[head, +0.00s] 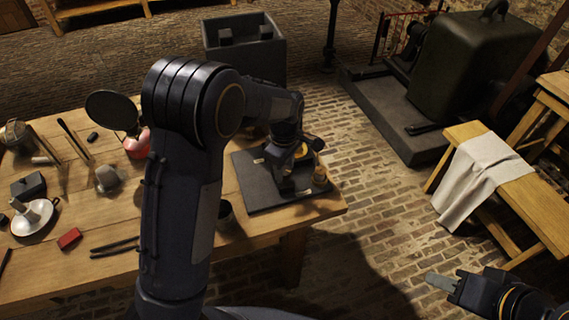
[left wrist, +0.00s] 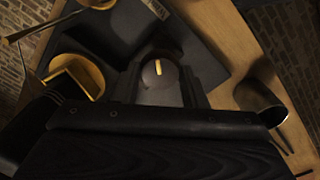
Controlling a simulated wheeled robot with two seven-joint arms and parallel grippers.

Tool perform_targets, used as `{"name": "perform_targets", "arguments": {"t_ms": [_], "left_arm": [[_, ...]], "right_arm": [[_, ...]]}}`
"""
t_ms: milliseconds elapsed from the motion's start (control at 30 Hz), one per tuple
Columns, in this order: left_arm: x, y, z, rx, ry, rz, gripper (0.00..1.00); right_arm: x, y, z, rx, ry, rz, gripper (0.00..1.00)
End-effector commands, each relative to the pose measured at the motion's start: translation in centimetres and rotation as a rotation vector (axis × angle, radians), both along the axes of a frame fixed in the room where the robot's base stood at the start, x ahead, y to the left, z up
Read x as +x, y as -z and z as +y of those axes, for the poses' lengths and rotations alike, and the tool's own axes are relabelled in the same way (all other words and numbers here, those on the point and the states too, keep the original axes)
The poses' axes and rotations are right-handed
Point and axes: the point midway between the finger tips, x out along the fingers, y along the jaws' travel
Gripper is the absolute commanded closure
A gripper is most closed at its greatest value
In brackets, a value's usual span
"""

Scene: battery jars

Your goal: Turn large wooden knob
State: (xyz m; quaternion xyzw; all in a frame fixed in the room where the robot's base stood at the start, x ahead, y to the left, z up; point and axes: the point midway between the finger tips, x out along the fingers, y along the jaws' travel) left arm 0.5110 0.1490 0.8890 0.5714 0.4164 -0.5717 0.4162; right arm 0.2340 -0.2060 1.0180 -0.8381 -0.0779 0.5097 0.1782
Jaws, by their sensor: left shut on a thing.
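In the left wrist view, a dark rounded knob (left wrist: 158,72) with a short yellow mark sits on a dark board (left wrist: 207,66). My left gripper (left wrist: 160,92) is shut on this knob, with dark fingers on both sides of it. Its wood grain cannot be made out. In the head view my left gripper (head: 286,184) is over the dark board (head: 262,200) at the table's right end, and the knob is hidden there by the gripper. My right gripper (head: 442,282) is at the lower right, away from the table. Its finger gap does not show clearly.
A yellow half-round part (left wrist: 85,72) and a metal cup (left wrist: 262,100) stand near the knob. The table (head: 110,265) holds a white dish (head: 33,222), a red block (head: 69,238) and tools. A bench with a cloth (head: 483,172) stands to the right.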

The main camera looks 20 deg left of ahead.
Motion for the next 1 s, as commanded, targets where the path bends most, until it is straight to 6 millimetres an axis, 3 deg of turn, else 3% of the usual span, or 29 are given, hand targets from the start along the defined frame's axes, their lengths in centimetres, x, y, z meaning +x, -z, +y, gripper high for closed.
{"name": "perform_targets", "arguments": {"t_ms": [500, 1000], "left_arm": [[0.1, -0.2, 0.0, 0.000, -0.317, -0.003, 0.84], [0.1, -0.1, 0.0, -0.001, -0.369, -0.004, 0.84]], "right_arm": [[0.0, -1.5, 0.0, 0.000, 0.000, 0.000, 0.64], [0.0, -1.7, 0.0, 0.000, 0.000, 0.000, 0.64]]}}
